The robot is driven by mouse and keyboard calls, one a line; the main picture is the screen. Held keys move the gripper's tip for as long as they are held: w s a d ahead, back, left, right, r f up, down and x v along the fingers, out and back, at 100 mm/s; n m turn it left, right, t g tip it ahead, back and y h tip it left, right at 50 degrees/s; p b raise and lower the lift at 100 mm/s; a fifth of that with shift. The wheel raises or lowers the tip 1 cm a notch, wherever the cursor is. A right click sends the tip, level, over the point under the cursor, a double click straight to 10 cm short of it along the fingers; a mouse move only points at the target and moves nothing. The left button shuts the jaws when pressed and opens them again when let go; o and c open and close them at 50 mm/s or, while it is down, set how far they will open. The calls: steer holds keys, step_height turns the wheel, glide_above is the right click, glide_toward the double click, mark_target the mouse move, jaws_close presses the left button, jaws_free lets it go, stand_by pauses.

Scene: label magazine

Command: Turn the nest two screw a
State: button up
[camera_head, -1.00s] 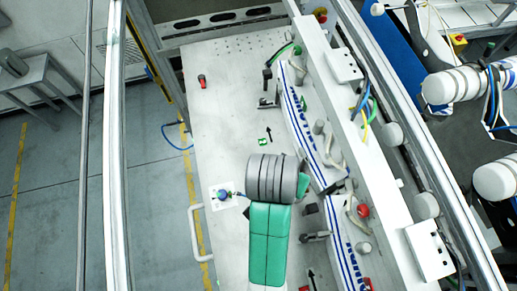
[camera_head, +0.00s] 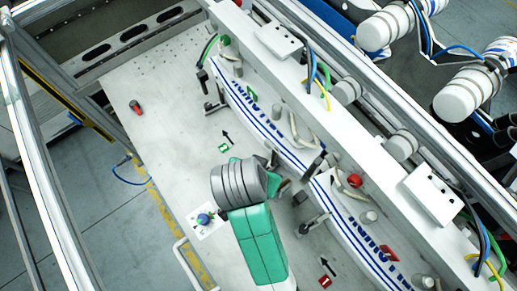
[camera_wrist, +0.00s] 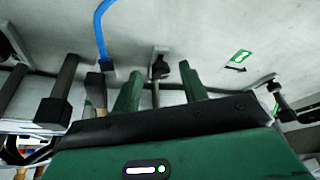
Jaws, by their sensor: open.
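In the wrist view, my gripper (camera_wrist: 162,88) is open, with its two green fingers apart. A small black screw-like fitting (camera_wrist: 159,67) on a metal post shows between and beyond the fingers. I cannot tell whether it is screw a, or whether the fingers touch it. A green label (camera_wrist: 241,57) with a black arrow lies on the plate to the right. In the head view, my gripper (camera_head: 278,178) reaches toward the white blue-striped magazine (camera_head: 245,92), partly hidden by my grey wrist. The green label (camera_head: 223,148) lies up and left of it.
Black clamp-like fittings stand at the upper left (camera_head: 213,106) and lower right (camera_head: 314,222) along the magazine. A red label (camera_head: 325,281) lies near the front. A white beam with cables (camera_head: 335,105) runs behind. The plate's left part (camera_head: 150,140) is mostly clear.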

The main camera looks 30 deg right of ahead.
jaws_close()
steer(key=shift+r+p, duration=0.1)
steer(key=shift+p, duration=0.25)
steer(key=n+p, duration=0.3)
steer(key=shift+s+r+t+y, duration=0.1)
steer(key=shift+t+y, duration=0.3)
steer(key=shift+d+n+t+y+p, duration=0.15)
steer(key=shift+n+t+y+p, duration=0.3)
steer(key=shift+n+p, duration=0.75)
steer(key=shift+f+n, duration=0.2)
steer(key=shift+n, duration=0.3)
jaws_free()
steer(key=shift+r+b, duration=0.15)
steer(key=shift+b, duration=0.15)
